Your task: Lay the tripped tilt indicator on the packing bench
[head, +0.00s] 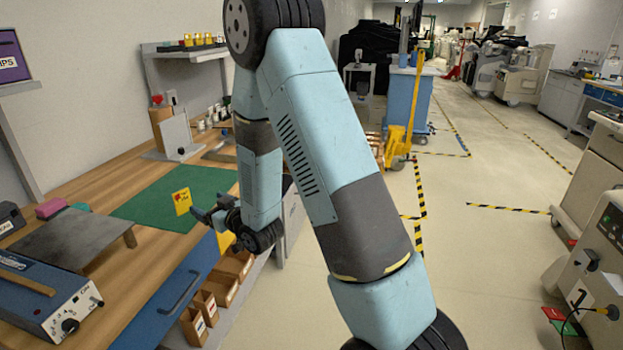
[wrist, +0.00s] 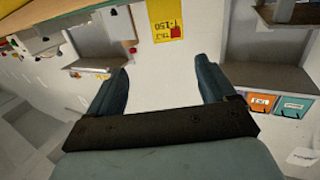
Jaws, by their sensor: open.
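The tilt indicator (head: 182,201) is a small yellow card with a red mark. In the head view it appears upright in front of the green mat, close to my fingertips. The wrist view shows it (wrist: 166,20) at the top, beyond the fingertips, with dark lettering and a red spot. My gripper (head: 197,214) is at the bench's front edge. In the wrist view my gripper (wrist: 164,76) has its two fingers wide apart with nothing between them. Whether the card touches anything is unclear. The wooden bench (head: 132,250) runs along the left.
A grey plate (head: 70,240) and a blue instrument box (head: 45,300) stand nearer on the left. Small bins (head: 205,308) sit below the front edge. Open floor lies to the right.

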